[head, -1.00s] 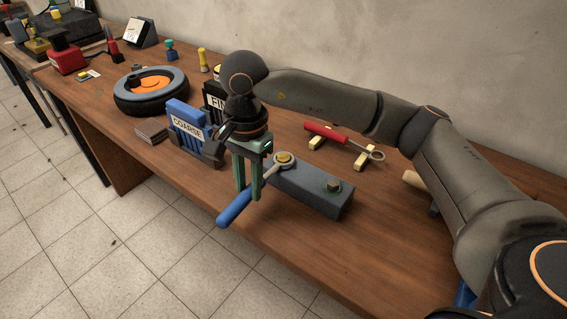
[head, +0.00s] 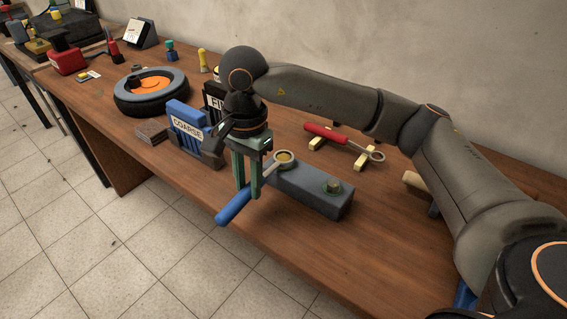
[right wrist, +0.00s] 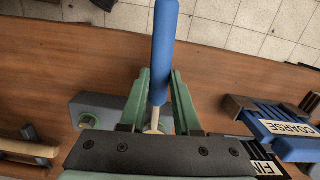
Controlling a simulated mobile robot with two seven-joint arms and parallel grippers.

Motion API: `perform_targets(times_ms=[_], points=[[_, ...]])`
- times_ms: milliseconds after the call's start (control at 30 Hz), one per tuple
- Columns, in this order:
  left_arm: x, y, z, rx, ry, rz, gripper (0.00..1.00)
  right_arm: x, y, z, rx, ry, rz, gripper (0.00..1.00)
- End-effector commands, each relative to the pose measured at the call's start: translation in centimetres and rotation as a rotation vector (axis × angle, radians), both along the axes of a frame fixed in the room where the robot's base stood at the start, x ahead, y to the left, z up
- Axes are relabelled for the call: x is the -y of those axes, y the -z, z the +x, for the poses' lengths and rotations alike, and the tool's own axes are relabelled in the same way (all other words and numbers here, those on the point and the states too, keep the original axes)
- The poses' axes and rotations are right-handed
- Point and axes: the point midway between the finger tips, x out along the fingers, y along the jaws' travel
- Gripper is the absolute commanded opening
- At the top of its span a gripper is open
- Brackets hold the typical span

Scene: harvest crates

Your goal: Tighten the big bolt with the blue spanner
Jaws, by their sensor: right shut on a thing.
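My right gripper (head: 246,192) is shut on the blue handle of the blue spanner (head: 234,207). The handle also shows in the right wrist view (right wrist: 165,50), between the fingers. The spanner's ring end is over the big bolt (head: 284,157) at the left end of a grey block (head: 310,195). The bolt's yellowish top shows inside the ring; I cannot tell how far the ring is seated on it. A smaller bolt (head: 332,186) with green around its base stands at the block's right end. My left gripper is not in view.
A red-handled spanner (head: 340,139) rests on two wooden supports behind the block. The blue COARSE holder (head: 187,128) and a dark FINE holder (head: 213,98) stand close left of my gripper. A tyre (head: 150,92) lies further left. The bench front (head: 330,255) is clear.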

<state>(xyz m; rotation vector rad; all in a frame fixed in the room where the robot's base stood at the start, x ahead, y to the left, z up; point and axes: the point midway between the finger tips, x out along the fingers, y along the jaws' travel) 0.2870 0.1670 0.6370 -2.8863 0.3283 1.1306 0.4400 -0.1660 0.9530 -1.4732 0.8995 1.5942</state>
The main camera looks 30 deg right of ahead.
Motion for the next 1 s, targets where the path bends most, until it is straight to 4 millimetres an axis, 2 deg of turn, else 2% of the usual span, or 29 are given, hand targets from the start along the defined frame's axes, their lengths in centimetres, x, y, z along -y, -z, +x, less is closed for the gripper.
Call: perform_targets(times_ms=[1000], points=[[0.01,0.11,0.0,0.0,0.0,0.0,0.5,-0.03,-0.74,0.02,0.001,0.0,0.0,0.0]])
